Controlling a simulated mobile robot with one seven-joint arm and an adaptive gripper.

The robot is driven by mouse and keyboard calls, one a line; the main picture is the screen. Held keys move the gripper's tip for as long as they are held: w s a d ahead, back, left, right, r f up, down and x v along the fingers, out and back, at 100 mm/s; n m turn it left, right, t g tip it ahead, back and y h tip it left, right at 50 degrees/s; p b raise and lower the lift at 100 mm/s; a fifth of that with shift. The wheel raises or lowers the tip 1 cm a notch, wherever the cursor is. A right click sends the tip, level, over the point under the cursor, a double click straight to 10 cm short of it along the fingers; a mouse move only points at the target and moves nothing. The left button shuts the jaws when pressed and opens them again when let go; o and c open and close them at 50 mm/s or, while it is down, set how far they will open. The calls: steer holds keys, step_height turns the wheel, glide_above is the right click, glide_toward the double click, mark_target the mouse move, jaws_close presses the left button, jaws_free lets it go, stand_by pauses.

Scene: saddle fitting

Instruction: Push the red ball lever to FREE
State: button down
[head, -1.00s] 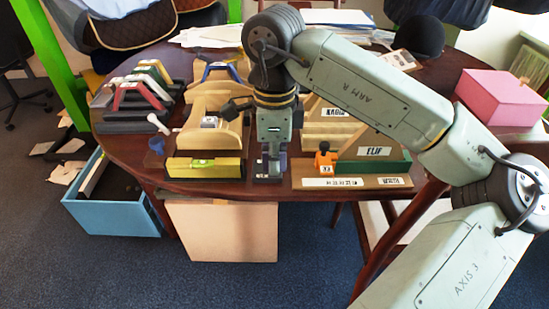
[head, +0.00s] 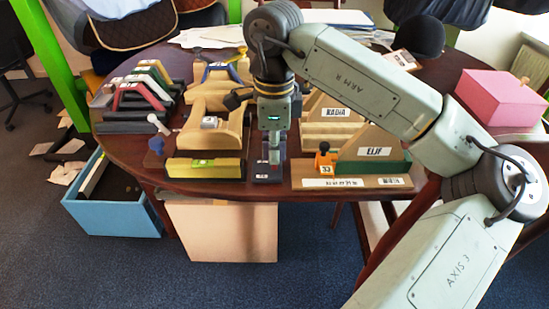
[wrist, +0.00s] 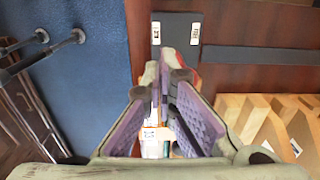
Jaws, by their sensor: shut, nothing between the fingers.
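My gripper (wrist: 165,78) points down, fingers together and holding nothing. In the head view my gripper (head: 274,160) is over a small dark base (head: 268,178) at the table's front edge. In the wrist view this dark base (wrist: 175,28) has two small white labels, one on each side, too small to read. A bit of red (wrist: 193,72) shows just behind the right fingertip, probably the ball lever; the fingers hide most of it. I cannot tell whether they touch it or which way the lever leans.
A yellow spirit level (head: 204,168) stands close on the left. A wooden board with a green strip and an orange block (head: 325,160) stands close on the right. Wooden saddle forms fill the table behind. The floor (head: 330,250) in front is open.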

steer(key=shift+w, duration=0.35)
steer(key=shift+s, duration=0.65)
step_height(320, 180, up, 7)
steer(key=p, duration=0.4)
stand_by(0.6)
